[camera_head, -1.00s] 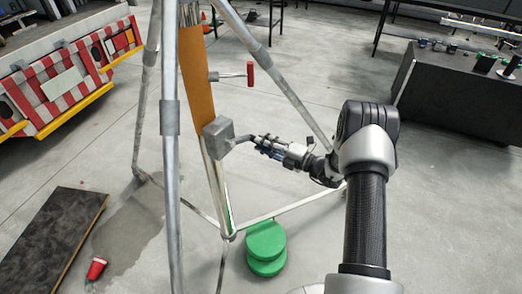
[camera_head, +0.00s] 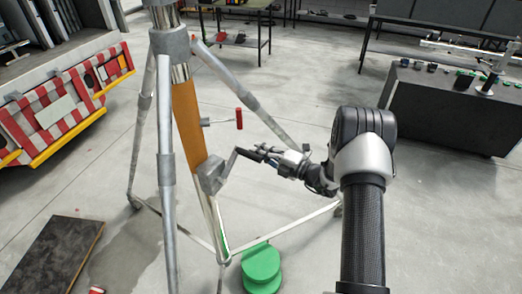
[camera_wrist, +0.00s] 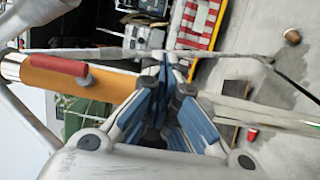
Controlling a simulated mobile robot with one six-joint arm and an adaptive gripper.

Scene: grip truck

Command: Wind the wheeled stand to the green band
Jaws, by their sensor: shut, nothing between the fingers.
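The wheeled stand (camera_head: 168,172) is a grey metal tripod with a slanting centre column. An orange section (camera_head: 188,125) lies above a grey crank box (camera_head: 210,175), and a narrow green band (camera_head: 223,242) shows low on the column. A bent crank arm rises from the box toward my gripper (camera_head: 245,153), which is shut and empty beside its end; I cannot tell whether they touch. In the wrist view my gripper (camera_wrist: 180,110) has its blue-grey fingers together. The orange section (camera_wrist: 105,85) shows behind them.
A red-handled side lever (camera_head: 239,118) sticks out from the column above the box. A green round object (camera_head: 261,270) lies on the floor below. A dark bench (camera_head: 450,110) stands at right, a red-and-white striped truck (camera_head: 60,105) at left.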

